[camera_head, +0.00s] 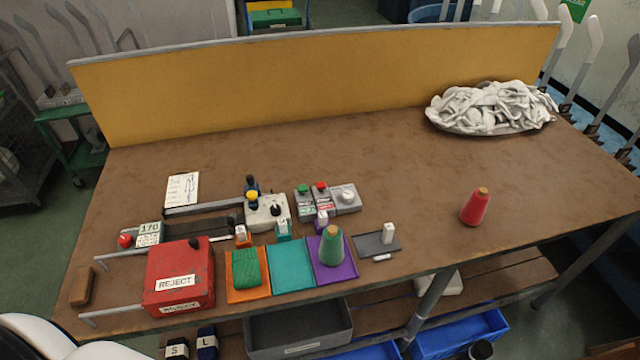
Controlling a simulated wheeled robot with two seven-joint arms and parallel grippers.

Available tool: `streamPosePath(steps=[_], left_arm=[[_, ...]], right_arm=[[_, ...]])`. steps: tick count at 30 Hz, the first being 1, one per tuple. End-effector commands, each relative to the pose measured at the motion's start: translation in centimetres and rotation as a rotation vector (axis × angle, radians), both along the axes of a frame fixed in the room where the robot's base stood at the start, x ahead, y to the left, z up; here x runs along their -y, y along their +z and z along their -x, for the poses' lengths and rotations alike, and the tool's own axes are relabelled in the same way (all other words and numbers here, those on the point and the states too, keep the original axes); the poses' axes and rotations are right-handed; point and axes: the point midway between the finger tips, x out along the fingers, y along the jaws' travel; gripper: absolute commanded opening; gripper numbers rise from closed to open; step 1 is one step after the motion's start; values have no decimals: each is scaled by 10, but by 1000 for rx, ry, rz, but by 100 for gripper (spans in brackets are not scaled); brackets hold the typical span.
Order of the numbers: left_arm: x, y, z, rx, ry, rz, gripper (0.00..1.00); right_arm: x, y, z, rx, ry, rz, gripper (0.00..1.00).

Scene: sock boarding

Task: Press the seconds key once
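Several keys stand mid-left on the table, and their small labels are too blurred to tell which is the seconds key. A grey unit holds a green key (303,188), a red key (321,186) and a pale round knob (347,195) side by side. Neither gripper is in view. Only a white part of my body shows at the lower left corner.
A red REJECT box (180,277) stands front left, beside orange, teal and purple mats. A green cone (331,246) stands on the purple mat (348,270). A red cone (475,207) and a pile of white socks (492,107) are on the right.

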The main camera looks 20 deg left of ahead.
Motion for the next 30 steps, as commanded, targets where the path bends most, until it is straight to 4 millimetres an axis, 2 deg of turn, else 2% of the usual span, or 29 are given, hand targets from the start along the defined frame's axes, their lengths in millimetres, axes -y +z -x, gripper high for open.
streamPosePath(steps=[1, 8, 30], left_arm=[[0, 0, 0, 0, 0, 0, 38], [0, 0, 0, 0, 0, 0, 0], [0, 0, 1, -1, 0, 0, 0]], right_arm=[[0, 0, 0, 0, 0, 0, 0], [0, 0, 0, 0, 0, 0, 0], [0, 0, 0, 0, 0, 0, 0]])
